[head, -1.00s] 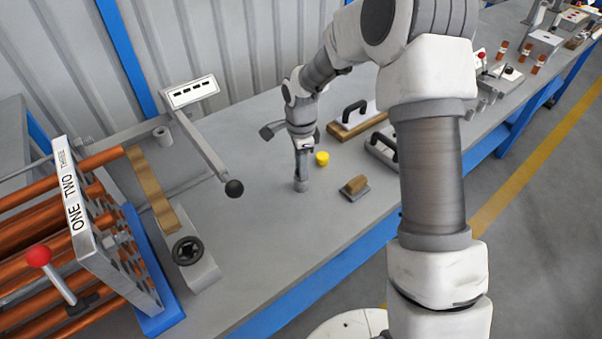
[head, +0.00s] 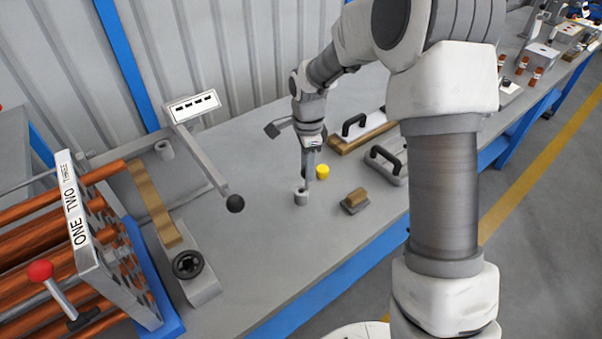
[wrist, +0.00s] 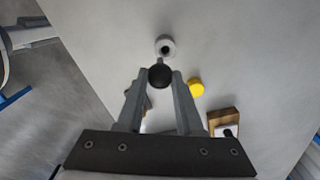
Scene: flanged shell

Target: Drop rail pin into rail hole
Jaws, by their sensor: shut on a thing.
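The rail pin has a black ball head (wrist: 159,75) and a thin grey shaft. My gripper (wrist: 159,83) is shut on that head; the gripper also shows in the head view (head: 307,178). The shaft points toward a small grey cylinder (head: 301,197) with a dark bore, which stands on the bench and also shows in the wrist view (wrist: 165,45). My gripper is just above this cylinder. I cannot tell whether the pin's tip is inside its bore. I cannot make out a rail hole for certain.
A yellow cap (head: 322,171) and a wooden-topped block (head: 355,200) lie close on the right. Black-handled plates (head: 386,166) sit farther right. The bench front is clear.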

